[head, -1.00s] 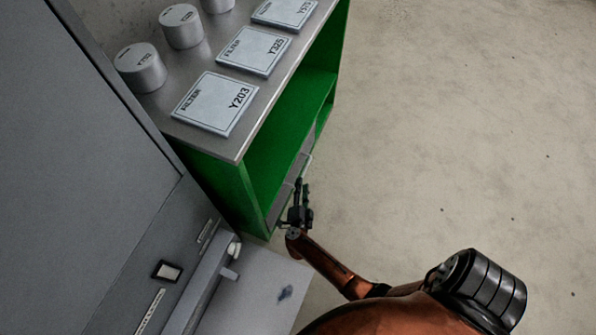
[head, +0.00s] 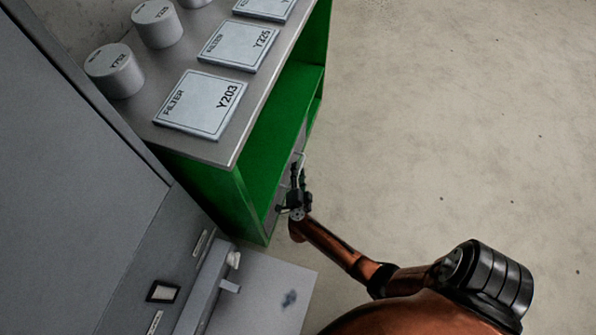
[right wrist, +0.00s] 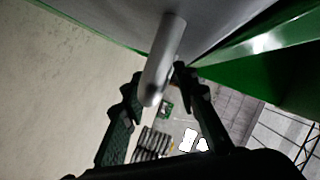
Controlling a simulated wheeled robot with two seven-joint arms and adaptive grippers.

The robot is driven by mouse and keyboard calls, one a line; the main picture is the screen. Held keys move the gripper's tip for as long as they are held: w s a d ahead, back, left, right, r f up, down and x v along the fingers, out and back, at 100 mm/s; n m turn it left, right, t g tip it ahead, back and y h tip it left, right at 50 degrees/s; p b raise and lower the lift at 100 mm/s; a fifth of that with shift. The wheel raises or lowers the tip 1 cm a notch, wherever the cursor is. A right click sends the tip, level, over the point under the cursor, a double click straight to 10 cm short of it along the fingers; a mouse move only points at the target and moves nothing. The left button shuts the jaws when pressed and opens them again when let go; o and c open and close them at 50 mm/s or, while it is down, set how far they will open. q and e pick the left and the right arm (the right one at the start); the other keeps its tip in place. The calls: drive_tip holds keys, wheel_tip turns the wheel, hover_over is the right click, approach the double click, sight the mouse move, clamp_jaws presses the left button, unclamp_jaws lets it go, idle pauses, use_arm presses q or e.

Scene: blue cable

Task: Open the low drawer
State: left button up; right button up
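The low drawer (head: 284,188) is a grey front low in the green shelf cabinet, seen at a steep angle in the head view and partly hidden by my gripper. A thin pale handle (head: 302,157) stands off it. My right gripper (head: 296,172) is at the drawer front beside the handle. In the right wrist view, the grey handle bar (right wrist: 163,58) runs between the two black fingers of this gripper (right wrist: 158,80). The fingers stand apart on either side of the bar, with no clear grip on it. My left gripper is not in view.
The cabinet top (head: 222,150) holds flat filter boxes, such as Y203 (head: 203,103), and round cans (head: 114,70). A grey cabinet (head: 75,180) stands at the left, with a light panel (head: 265,290) near the floor. The floor (head: 430,120) at right is clear.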

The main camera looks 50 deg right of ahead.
clamp_jaws()
idle(0.4)
